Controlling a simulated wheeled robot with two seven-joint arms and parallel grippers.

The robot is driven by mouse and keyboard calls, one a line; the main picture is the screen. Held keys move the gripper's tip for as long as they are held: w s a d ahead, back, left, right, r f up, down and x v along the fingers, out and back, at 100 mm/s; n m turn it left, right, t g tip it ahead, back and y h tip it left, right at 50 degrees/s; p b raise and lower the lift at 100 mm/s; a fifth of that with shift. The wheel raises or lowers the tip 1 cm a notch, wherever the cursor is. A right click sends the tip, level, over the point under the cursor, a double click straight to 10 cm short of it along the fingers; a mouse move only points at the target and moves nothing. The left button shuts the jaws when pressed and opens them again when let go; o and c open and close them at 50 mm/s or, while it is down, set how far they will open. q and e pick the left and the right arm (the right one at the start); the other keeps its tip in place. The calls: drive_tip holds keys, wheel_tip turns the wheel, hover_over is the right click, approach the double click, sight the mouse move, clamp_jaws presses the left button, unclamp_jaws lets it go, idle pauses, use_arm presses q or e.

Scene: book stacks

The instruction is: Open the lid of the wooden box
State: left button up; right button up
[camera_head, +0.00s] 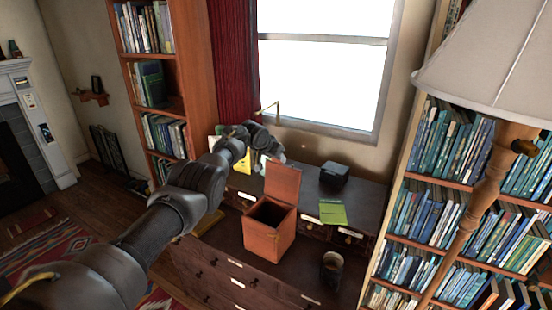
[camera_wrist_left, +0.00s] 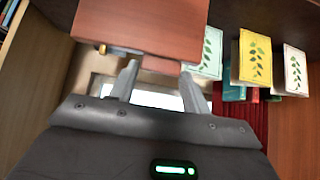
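The wooden box (camera_head: 270,238) stands on the dark dresser, with its dark interior showing from above. Its reddish-brown lid (camera_head: 283,182) stands raised, roughly upright, at the back of the opening. In the left wrist view a reddish-brown wooden panel, apparently the lid (camera_wrist_left: 140,25), fills the top middle, near the fingertips. My left gripper (camera_head: 277,155) is behind and just above the raised lid. In the left wrist view its two fingers (camera_wrist_left: 161,82) are apart with nothing held between them; contact with the lid cannot be told. My right gripper is not in view.
On the dresser (camera_head: 222,260) are a green-yellow notepad (camera_head: 333,212), a black box (camera_head: 334,176) and a dark cup (camera_head: 331,271). A lamp (camera_head: 490,60) and bookcase stand at right. Cards or books with leaf prints (camera_wrist_left: 254,60) show in the wrist view.

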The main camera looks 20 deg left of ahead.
use_arm(q)
drive_tip(key=o, duration=0.4)
drive_tip(key=shift+r, duration=0.1)
drive_tip(key=v, duration=1)
drive_tip(key=shift+s+r, duration=0.25)
